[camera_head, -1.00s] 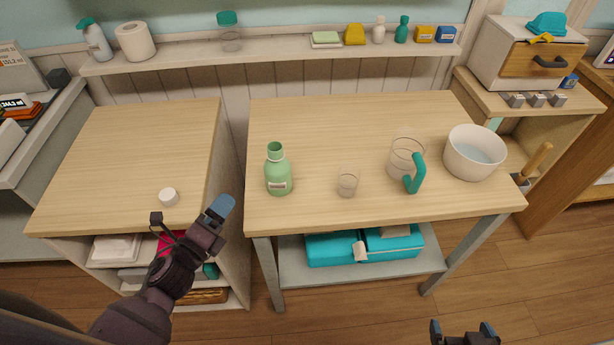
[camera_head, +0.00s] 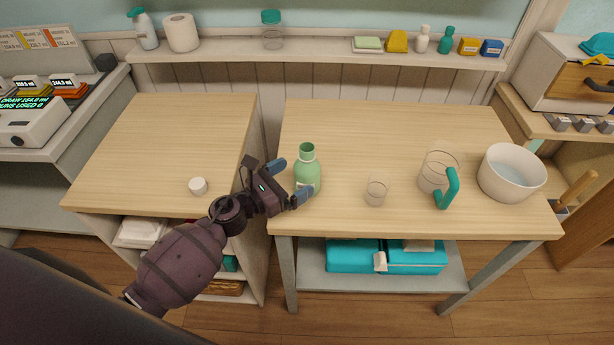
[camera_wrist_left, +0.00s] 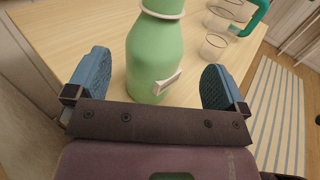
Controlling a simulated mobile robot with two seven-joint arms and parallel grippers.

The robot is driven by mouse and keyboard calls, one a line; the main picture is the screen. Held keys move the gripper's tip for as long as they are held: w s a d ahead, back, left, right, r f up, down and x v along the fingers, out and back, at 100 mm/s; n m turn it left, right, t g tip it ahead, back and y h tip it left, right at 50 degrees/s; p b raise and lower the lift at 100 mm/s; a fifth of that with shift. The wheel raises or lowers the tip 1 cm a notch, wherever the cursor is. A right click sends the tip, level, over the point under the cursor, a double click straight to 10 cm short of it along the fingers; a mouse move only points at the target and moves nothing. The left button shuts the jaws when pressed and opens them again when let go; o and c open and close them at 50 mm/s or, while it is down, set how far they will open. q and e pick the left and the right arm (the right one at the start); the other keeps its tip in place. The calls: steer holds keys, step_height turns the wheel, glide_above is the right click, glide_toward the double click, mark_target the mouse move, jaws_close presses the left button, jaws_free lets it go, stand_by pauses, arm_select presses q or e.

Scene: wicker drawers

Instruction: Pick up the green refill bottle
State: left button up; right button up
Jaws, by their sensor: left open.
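The green refill bottle (camera_head: 307,172) stands upright and open-topped at the left front of the right-hand table. My left gripper (camera_head: 290,178) is open at the bottle's left side, with its fingers pointing toward it. In the left wrist view the bottle (camera_wrist_left: 154,55) stands ahead, centred between the two blue fingertips of the left gripper (camera_wrist_left: 152,82). A gap shows between each finger and the bottle. The bottle's label faces the right finger. My right gripper is out of view.
A small clear glass (camera_head: 376,191), a measuring jug with a teal handle (camera_head: 447,190) and a white bowl (camera_head: 511,172) stand to the bottle's right. A white cap (camera_head: 198,186) lies on the left counter (camera_head: 165,140). The table behind the bottle is clear.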

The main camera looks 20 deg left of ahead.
mark_target(308, 169)
arm_select(q)
steer(key=shift+a+f+x, duration=0.1)
steer(key=shift+f+x, duration=0.05)
steer(key=shift+x, duration=1.2)
steer(key=shift+a+f+x, duration=0.15)
steer(key=shift+x, duration=1.2)
steer(key=shift+w, duration=0.15)
steer(key=shift+c, duration=0.5)
